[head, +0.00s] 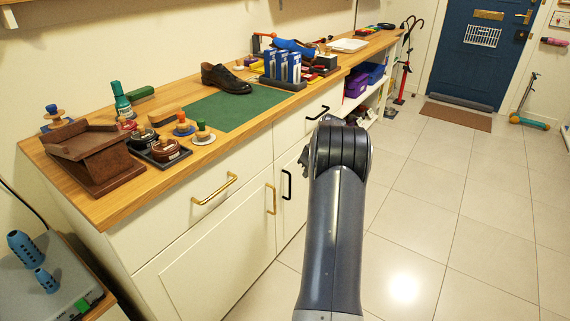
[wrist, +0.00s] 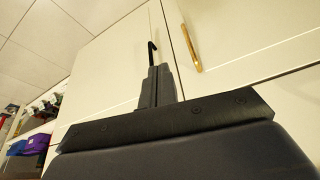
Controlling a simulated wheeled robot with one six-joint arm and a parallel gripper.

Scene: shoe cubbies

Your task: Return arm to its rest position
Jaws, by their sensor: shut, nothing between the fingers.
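My arm (head: 335,215) rises from the bottom of the head view, in front of the counter's cabinet doors. Its upper joint hides part of the counter front, and my gripper is hidden behind it in that view. In the wrist view my gripper (wrist: 158,75) shows with its two dark fingers together and nothing between them. It points toward the cream cabinet doors (wrist: 110,80), with a black handle (wrist: 152,52) just past the fingertips. I cannot tell whether the fingers touch the handle.
A wooden counter (head: 85,195) holds a dark shoe (head: 226,79) on a green mat (head: 235,108), with polish tins and brushes. A brass handle (head: 215,189) sticks out of a drawer. Open shelves with purple bins (head: 356,84) stand farther back. The tiled floor (head: 430,200) at right is clear.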

